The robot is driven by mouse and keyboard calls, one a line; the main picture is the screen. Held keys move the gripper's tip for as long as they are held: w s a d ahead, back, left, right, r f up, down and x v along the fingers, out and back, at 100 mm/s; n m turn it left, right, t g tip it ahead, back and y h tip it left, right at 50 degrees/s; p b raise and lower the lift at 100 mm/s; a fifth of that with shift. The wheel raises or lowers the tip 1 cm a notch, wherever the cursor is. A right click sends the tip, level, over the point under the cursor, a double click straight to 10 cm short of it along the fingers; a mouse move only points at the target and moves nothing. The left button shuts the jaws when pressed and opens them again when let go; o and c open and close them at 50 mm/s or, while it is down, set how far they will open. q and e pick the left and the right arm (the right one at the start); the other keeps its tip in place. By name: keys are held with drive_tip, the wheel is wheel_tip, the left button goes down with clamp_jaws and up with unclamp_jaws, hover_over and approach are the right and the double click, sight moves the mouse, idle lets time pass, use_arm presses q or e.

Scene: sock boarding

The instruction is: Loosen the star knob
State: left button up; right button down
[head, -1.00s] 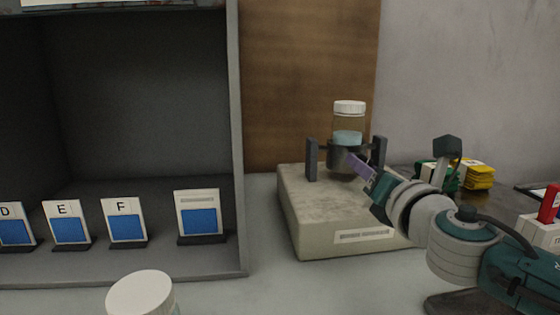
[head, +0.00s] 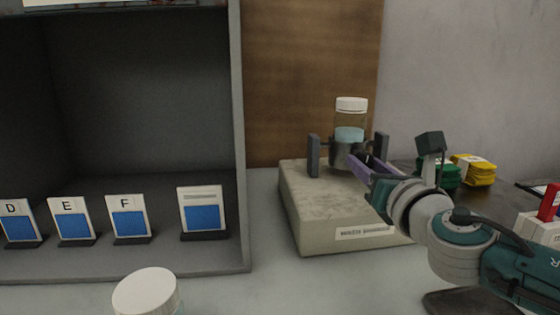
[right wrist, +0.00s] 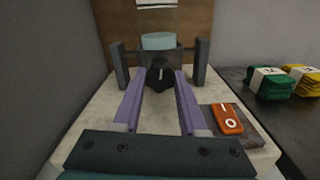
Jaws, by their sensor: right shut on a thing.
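The star knob (right wrist: 160,78) is dark and sits on the front of a dark cup holder in the right wrist view. A clear jar with a white lid (head: 352,104) and pale blue contents stands upright in this holder, between two grey posts (head: 313,156). My right gripper (right wrist: 161,74) has its purple fingers on either side of the knob and is shut on it. In the head view the fingers (head: 359,164) reach the holder's front and hide the knob. My left gripper is not in view.
The posts stand on a pale stone-like base (head: 318,215). An orange device (right wrist: 227,119) lies to its right. Green (head: 440,172) and yellow (head: 474,170) packs lie farther right. A grey cabinet with lettered cards (head: 72,220) is at left, a white-lidded jar (head: 147,291) in front.

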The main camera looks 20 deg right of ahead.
drive_tip(key=shift+r, duration=0.1)
drive_tip(key=shift+c, duration=2.3)
unclamp_jaws()
drive_tip(key=shift+s+a, duration=0.1)
drive_tip(key=shift+s, duration=0.25)
drive_tip(key=p+v, duration=0.1)
drive_tip(key=v, duration=0.8)
drive_tip(key=shift+p, duration=0.3)
